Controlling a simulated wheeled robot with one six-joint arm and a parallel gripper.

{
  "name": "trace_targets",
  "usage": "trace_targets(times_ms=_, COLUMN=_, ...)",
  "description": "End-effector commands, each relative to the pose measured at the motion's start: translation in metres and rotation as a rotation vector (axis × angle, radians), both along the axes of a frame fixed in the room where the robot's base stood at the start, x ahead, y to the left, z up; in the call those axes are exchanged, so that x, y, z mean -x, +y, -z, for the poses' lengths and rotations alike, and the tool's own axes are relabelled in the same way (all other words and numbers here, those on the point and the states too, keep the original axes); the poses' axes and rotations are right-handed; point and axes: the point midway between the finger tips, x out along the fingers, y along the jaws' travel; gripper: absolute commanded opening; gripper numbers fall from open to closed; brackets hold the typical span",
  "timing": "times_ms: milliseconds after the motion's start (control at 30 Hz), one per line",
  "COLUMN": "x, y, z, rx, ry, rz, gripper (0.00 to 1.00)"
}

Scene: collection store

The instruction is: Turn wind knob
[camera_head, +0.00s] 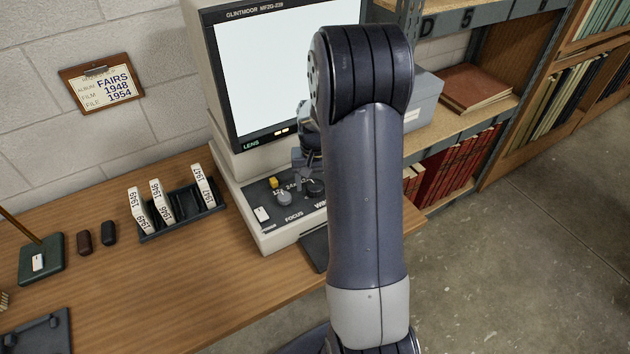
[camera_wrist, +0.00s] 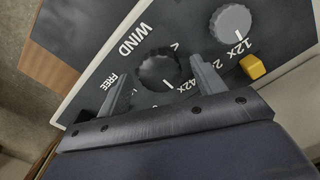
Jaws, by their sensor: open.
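The wind knob (camera_wrist: 158,70) is a black ridged dial on the dark control panel (camera_wrist: 90,78), beside the printed word WIND. My gripper (camera_wrist: 159,73) is open, with one finger to the left of the knob and one to the right. Whether either finger touches it I cannot tell. In the head view the microfilm reader's panel shows below its lit screen (camera_head: 286,72). The wind knob (camera_head: 316,188) is partly in view there, beside my arm, which hides the panel's right part.
A grey knob (camera_wrist: 230,23) and a yellow button (camera_wrist: 252,66) lie close to the right finger in the wrist view. A rack (camera_head: 182,212) of labelled film boxes stands left of the reader on the wooden desk (camera_head: 190,290). Shelves (camera_head: 480,120) stand to the right.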

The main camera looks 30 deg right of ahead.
Motion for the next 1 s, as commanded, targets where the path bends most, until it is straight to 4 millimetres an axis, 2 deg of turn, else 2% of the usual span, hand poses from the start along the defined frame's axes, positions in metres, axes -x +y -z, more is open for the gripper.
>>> trace_targets(times_ms=300, x=0.0, y=0.0, z=0.0035, rx=0.0, ry=0.0, rz=0.0, gripper=0.65)
trace_targets(times_ms=833, x=-0.0001, y=0.0, z=0.0031, rx=0.0, ry=-0.001, rz=0.0, gripper=0.22)
trace_targets(times_ms=1000, x=-0.0001, y=0.0, z=0.0031, rx=0.0, ry=-0.001, rz=0.005, gripper=0.2)
